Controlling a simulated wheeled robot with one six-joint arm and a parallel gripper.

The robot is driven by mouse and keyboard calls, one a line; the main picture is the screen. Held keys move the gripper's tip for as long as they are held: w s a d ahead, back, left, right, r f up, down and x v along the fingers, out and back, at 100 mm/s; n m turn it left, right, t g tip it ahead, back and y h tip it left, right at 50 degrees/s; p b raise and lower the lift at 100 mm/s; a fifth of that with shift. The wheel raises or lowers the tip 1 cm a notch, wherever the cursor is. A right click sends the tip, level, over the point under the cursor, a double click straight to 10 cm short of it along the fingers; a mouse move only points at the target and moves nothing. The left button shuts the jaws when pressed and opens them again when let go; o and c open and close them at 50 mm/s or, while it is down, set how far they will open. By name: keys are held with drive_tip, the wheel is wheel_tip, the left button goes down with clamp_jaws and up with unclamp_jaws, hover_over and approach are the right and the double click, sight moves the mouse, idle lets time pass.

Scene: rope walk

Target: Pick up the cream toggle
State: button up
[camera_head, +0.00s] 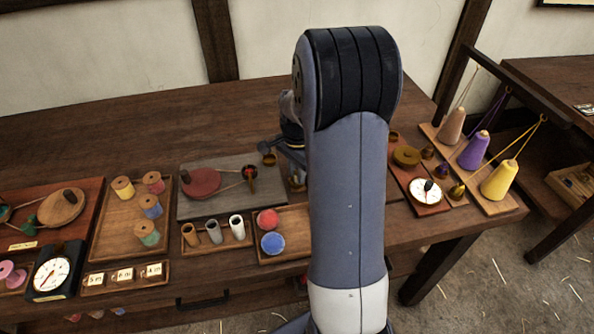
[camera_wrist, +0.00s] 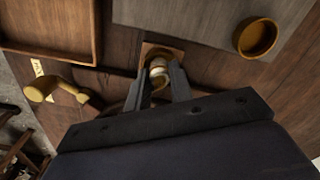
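The cream toggle (camera_wrist: 158,69) shows in the wrist view as a small, pale, banded piece at a small square wooden tray (camera_wrist: 149,48). My gripper (camera_wrist: 160,73) points down at it, with one finger on each side of it. The toggle fills most of the narrow gap between the fingertips. I cannot tell whether the fingers press on it or only stand beside it. Its lower part is hidden in shadow between the fingers. In the head view my arm hides the toggle and most of the gripper.
A grey board (camera_wrist: 190,18) with an ochre cup (camera_wrist: 257,38) lies close by. A wooden tray (camera_wrist: 93,32) and an ochre crank-shaped piece (camera_wrist: 40,91) are at the left. In the head view, yarn cones (camera_head: 474,150) stand at the right. The table's back is clear.

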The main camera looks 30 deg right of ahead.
drive_tip(key=shift+c, duration=0.9)
wheel_tip(320, 180, up, 8)
drive_tip(key=p, duration=0.6)
